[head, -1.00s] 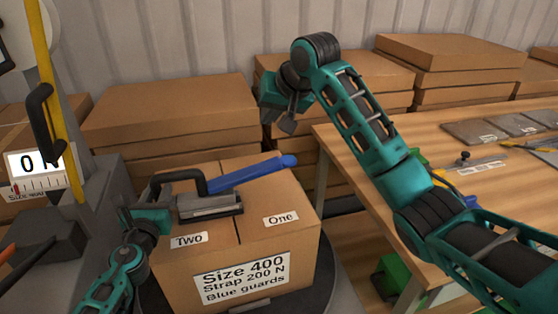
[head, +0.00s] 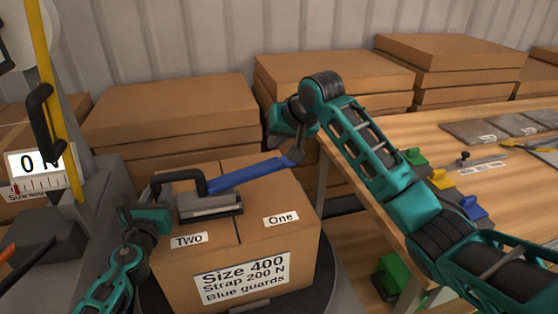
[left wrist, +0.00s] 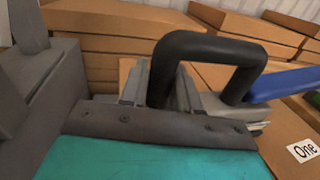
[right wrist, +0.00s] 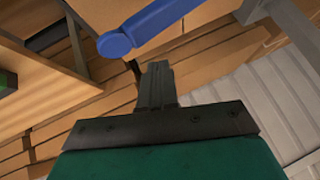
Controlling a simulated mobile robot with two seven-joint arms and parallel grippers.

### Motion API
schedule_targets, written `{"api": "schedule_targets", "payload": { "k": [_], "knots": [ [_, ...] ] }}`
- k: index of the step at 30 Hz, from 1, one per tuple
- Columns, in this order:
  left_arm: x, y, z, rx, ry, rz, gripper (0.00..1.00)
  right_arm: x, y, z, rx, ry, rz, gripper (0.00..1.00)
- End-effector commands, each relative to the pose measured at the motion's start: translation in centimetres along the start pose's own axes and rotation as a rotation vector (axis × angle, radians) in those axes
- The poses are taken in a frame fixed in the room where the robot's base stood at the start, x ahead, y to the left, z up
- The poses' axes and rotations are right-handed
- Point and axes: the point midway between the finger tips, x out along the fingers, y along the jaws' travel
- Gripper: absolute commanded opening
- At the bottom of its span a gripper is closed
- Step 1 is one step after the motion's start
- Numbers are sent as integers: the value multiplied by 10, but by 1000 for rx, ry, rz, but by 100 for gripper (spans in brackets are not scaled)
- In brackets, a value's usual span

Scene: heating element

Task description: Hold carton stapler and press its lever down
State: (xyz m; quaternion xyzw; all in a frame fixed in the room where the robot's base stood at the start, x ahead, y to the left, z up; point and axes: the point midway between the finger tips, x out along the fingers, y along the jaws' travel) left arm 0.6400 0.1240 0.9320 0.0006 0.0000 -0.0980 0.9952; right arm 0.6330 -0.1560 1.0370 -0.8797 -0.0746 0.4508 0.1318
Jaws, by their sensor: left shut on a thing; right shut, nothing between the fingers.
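The carton stapler (head: 208,207) has a grey body, a black handle (head: 180,175) and a long blue lever (head: 245,174). It sits on top of the carton (head: 285,237), with its lever slanting up to the right. My right gripper (head: 294,157) is shut and empty at the lever's free end. In the right wrist view the rounded lever end (right wrist: 115,44) lies just beyond the fingertips; contact cannot be told.
A wooden table (head: 440,140) at the right holds grey plates and small green, yellow and blue pieces. Stacked flat cartons (head: 170,110) stand behind. A grey gauge stand with a yellow strip (head: 62,110) is at the left.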

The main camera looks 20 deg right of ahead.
Motion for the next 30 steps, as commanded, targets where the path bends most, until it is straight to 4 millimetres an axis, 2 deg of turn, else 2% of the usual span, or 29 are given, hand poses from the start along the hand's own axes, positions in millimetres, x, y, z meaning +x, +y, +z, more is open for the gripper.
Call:
{"api": "schedule_targets", "payload": {
  "k": [9, 30],
  "knots": [
    [0, 0, 0, 0, 1, 0, 0, 15, 11, 11, 0, 0, 0, 0],
    [0, 0, 0, 0, 1, 0, 0, 15, 11, 11, 0, 1, 0, 0]
  ]
}}
